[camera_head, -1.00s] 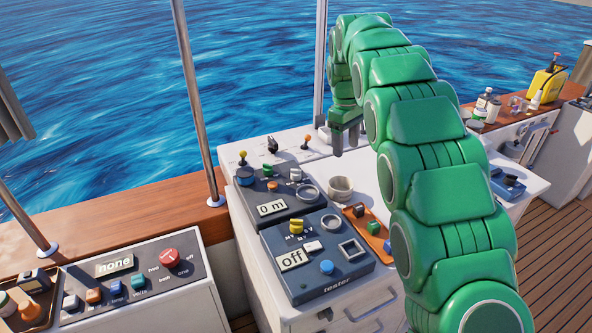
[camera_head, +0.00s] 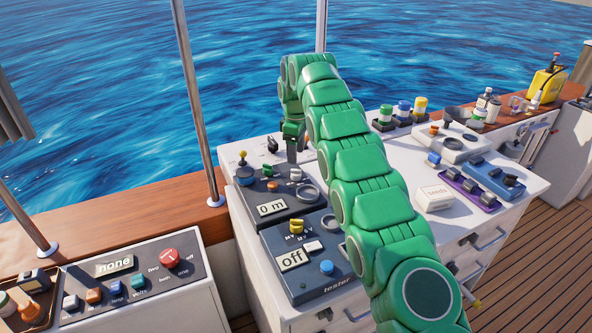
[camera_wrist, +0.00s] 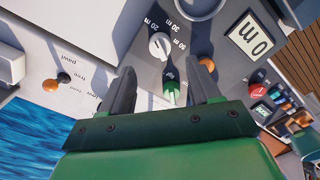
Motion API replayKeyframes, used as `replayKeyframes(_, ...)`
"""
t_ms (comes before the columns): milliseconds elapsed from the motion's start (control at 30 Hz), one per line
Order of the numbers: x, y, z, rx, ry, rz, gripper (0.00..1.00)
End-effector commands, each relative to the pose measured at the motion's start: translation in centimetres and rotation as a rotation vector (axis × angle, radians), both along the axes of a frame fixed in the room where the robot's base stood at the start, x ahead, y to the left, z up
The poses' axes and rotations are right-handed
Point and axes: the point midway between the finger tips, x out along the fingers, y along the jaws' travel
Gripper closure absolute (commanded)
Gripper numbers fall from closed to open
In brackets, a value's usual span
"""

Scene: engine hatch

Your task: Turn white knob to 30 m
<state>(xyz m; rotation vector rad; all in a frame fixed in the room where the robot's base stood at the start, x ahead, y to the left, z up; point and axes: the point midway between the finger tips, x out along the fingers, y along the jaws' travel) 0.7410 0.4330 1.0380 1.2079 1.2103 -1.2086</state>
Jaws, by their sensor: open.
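The white knob (camera_head: 296,174) sits on the dark panel (camera_head: 295,206) with the display reading "0 m" (camera_head: 271,208). In the wrist view the white knob (camera_wrist: 159,46) is beyond my fingertips, with labels including "20 m", "30 m" and "50 m" around it. My gripper (camera_head: 292,152) hangs with its fingers down just behind the panel's far edge. In the wrist view my gripper (camera_wrist: 165,85) is open, and a small green control (camera_wrist: 171,90) shows between its fingers. The fingers appear apart from the knob. I cannot tell its exact pointer angle.
The tester (camera_head: 318,278) reading "off" is in front of the panel. An orange button (camera_wrist: 206,63) and a large ring (camera_head: 307,194) are near the knob. Small levers (camera_head: 243,158) stand behind. Several jars and boxes stand on the counter to the right.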

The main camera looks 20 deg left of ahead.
Motion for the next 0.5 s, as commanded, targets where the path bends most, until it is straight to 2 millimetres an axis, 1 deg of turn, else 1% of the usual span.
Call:
replayKeyframes(267,0.0,0.0,-0.9,-0.001,0.001,0.000,0.38)
replayKeyframes(500,-0.1,-0.1,-2.9,-0.002,0.002,-0.001,0.38)
